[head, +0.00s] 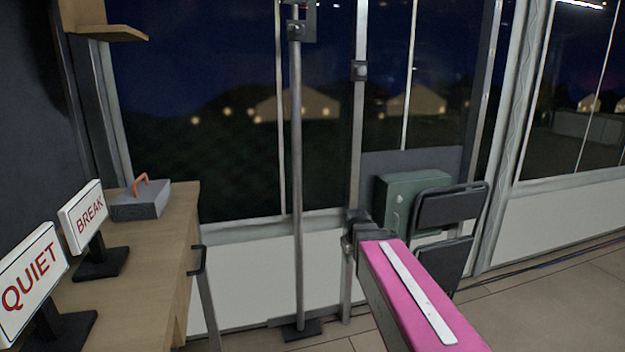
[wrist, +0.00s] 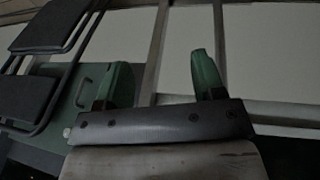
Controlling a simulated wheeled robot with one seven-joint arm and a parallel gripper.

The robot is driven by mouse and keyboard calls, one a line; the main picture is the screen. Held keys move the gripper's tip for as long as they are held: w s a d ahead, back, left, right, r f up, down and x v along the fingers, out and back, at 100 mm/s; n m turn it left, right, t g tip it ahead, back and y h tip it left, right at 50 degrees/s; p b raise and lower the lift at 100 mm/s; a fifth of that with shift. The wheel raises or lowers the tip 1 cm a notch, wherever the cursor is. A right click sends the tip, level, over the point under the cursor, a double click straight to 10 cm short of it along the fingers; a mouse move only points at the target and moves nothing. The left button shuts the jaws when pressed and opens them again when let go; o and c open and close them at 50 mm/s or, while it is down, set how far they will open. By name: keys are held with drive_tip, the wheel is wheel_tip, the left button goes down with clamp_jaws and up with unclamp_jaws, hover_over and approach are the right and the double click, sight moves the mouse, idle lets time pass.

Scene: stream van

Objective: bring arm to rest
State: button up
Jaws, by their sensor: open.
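My gripper (wrist: 160,75) shows in the wrist view, with its two green fingers standing well apart on a dark crossbar. It is open, and nothing is between the fingers; only the wall and a pale post show behind the gap. In the head view I cannot clearly make out the fingers.
In the head view, a dark folding chair (head: 450,205) and a green case (head: 400,192) stand by the window wall. A metal pole (head: 297,180) rises from a floor base. At left, a wooden desk (head: 160,240) holds a QUIET sign (head: 28,282), a BREAK sign (head: 84,218) and a grey box (head: 142,203).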

drive_tip(key=s+d+f+m+g+y, duration=0.1)
drive_tip(key=s+d+f+m+g, duration=0.2)
drive_tip(key=s+f, duration=0.9)
drive_tip(key=shift+s+d, duration=0.3)
drive_tip(key=shift+s, duration=0.3)
